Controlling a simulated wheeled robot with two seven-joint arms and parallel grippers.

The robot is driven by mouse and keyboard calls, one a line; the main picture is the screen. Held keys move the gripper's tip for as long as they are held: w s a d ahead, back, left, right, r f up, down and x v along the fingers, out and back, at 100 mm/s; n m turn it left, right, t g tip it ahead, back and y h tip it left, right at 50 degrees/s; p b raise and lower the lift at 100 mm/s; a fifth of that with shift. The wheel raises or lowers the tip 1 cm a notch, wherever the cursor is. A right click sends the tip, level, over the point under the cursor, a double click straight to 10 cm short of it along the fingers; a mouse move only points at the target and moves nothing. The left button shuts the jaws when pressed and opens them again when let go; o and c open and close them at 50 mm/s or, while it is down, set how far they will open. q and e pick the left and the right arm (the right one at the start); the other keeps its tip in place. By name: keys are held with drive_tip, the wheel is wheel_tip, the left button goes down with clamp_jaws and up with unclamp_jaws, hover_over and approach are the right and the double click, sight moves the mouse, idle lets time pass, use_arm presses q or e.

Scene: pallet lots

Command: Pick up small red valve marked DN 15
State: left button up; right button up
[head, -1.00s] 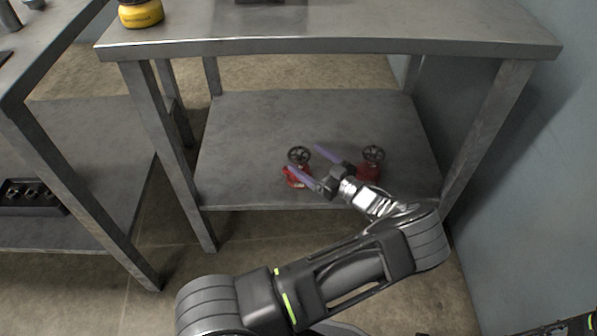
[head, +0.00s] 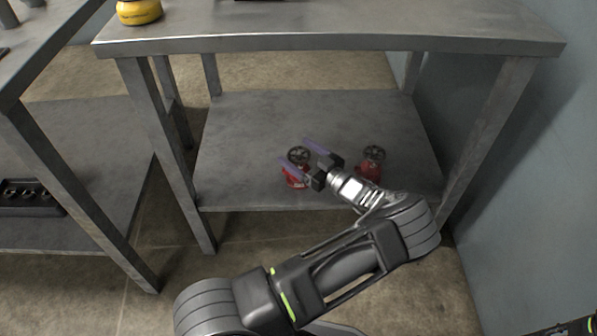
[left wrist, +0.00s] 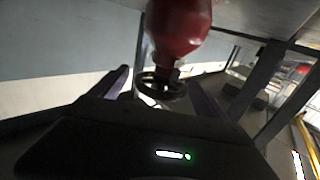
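Two red valves with dark handwheels stand on the lower shelf, a left one (head: 296,176) and a right one (head: 369,170). No DN marking is legible, and I cannot tell which is DN 15. My left gripper (head: 294,151) is open, its purple fingers apart at the left valve's handwheel. The arm reaches in from the front, and the gripper partly covers this valve. In the left wrist view, a red valve (left wrist: 178,28) appears upside down, with its handwheel (left wrist: 160,86) between the open fingers. No grip on it shows. My right gripper is out of view.
The lower shelf (head: 240,125) lies beneath a grey table top (head: 330,28) and between metal legs. A yellow object (head: 140,12) stands on the top. A wall is at right. Another table at left has a black tray (head: 30,198) on its lower shelf.

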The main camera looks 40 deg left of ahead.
use_arm(q)
clamp_jaws()
drive_tip(key=shift+r, duration=0.1)
idle(0.8)
